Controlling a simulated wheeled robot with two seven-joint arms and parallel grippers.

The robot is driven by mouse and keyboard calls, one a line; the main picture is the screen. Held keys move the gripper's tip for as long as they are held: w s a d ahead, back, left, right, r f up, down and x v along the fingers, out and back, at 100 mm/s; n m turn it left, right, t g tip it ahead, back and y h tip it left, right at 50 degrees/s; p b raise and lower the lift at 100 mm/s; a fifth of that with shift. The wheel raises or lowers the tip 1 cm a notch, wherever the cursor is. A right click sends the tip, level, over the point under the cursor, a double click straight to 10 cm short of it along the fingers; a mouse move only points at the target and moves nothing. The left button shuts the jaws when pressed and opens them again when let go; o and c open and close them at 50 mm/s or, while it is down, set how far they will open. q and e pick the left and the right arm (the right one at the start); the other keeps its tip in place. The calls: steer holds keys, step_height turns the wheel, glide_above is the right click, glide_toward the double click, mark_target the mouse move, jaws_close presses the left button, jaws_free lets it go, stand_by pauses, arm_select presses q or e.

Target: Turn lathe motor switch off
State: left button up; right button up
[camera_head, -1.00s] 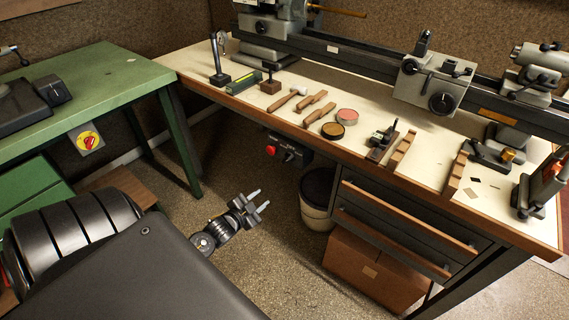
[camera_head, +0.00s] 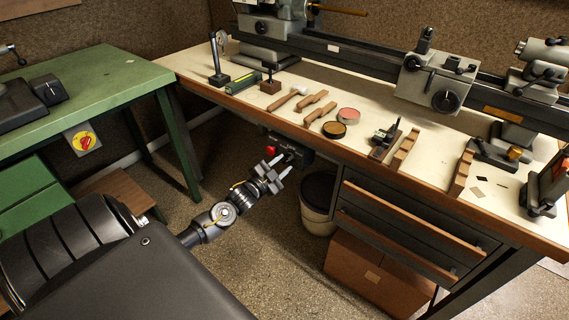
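The lathe (camera_head: 350,58) stands along the back of the cream-topped bench. Below the bench's front edge hangs a dark switch box (camera_head: 299,155) with a red button (camera_head: 271,150) at its left end. My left gripper (camera_head: 282,166) is in front of this box, with its fingers pointing up and right. The fingers are apart, with nothing seen between them. They overlap the lower part of the box in the picture, and I cannot tell whether they touch it. The switch lever is not clear behind them. My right gripper is not in view.
A green bench (camera_head: 110,85) at left carries a yellow and red rotary switch (camera_head: 85,141). A bin (camera_head: 317,195), dark drawers (camera_head: 400,225) and a brown box (camera_head: 375,270) stand right of my gripper. Hand tools lie on the lathe bench. The floor between the benches is open.

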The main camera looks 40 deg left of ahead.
arm_select(q)
steer(key=shift+w, duration=0.9)
steer(key=shift+c, duration=0.2)
steer(key=c, duration=0.7)
jaws_close()
